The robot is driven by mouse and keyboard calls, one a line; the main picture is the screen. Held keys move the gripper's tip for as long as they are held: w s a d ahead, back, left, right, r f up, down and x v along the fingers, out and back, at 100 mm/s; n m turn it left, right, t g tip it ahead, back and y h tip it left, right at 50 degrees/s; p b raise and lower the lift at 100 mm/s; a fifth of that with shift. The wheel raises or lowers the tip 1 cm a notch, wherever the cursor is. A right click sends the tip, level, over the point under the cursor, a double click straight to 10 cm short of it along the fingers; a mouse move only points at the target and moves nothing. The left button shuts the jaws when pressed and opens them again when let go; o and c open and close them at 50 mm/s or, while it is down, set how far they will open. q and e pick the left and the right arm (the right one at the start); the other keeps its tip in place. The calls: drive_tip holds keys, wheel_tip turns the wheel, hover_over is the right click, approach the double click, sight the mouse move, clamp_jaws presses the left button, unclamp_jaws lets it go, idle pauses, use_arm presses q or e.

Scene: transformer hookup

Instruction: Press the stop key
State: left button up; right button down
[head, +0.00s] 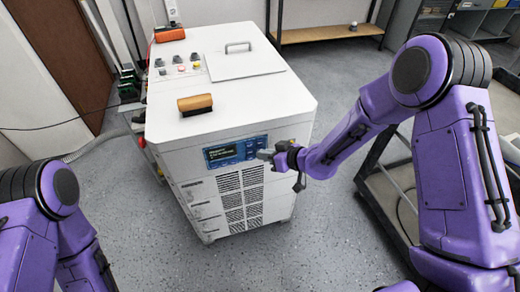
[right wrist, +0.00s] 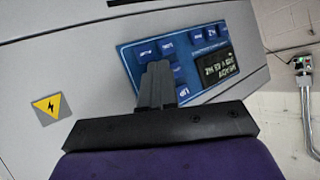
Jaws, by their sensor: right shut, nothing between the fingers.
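A blue control panel (head: 235,152) with a dark display sits on the front face of the white cabinet (head: 256,98). In the right wrist view the blue panel (right wrist: 180,62) shows several dark blue keys with white labels, upside down and too small to read surely. I cannot tell which one is the stop key. My right gripper (head: 265,154) is shut and empty at the right part of the panel. Its fingers (right wrist: 157,72) cover part of the keys in the wrist view; I cannot tell whether they touch. My left gripper is not in view; only my left arm shows.
A dark metal frame cart (head: 385,190) stands to the right. The grey floor (head: 150,220) in front is clear.

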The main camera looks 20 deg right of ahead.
drive_tip(key=shift+s, duration=0.75)
drive_tip(key=s+p, duration=0.1)
drive_tip(key=s, duration=0.4)
drive_tip(key=shift+d, duration=0.15)
idle(2.0)
